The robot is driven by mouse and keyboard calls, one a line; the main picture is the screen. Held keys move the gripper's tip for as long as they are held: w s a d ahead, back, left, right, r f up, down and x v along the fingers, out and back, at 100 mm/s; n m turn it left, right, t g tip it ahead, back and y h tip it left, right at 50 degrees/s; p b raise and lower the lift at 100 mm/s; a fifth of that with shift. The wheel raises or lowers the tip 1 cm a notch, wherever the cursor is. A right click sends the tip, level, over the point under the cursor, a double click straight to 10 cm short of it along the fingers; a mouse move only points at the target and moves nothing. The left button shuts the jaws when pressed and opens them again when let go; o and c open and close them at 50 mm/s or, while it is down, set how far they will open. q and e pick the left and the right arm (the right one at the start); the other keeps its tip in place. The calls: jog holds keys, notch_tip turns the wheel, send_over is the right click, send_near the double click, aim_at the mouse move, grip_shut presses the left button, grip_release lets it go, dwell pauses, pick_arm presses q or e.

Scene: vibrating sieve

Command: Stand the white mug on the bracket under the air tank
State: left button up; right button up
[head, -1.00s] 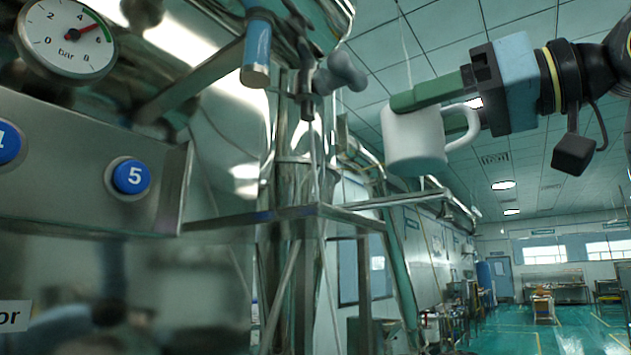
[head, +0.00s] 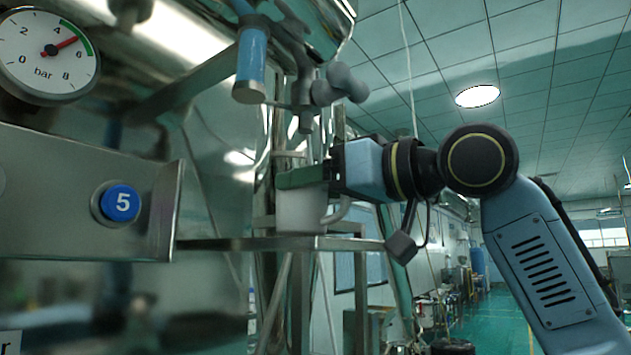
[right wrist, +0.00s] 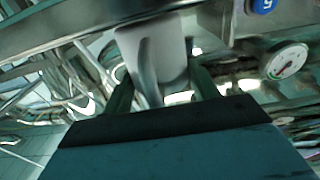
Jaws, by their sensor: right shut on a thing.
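The white mug (head: 300,211) is upright in the head view, at the flat metal bracket (head: 300,243) below the tank's valves. My right gripper (head: 303,177) is shut on the mug, with its green fingers at the upper part of the mug. The mug's handle (head: 338,211) points right, toward my wrist. The mug's base looks level with the bracket's top; I cannot tell whether it touches. In the right wrist view the mug (right wrist: 158,55) sits between the two fingers. My left gripper is not in view.
A blue-handled valve (head: 251,62) and a grey valve knob (head: 340,84) hang just above the mug. A panel with a blue button 5 (head: 121,203) and a pressure gauge (head: 47,54) stand at the left. The room to the right is open.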

jog(key=shift+d+f, duration=0.1)
jog(key=shift+f, duration=0.1)
jog(key=shift+s, duration=0.1)
jog(key=shift+f, duration=0.15)
jog(key=o, duration=1)
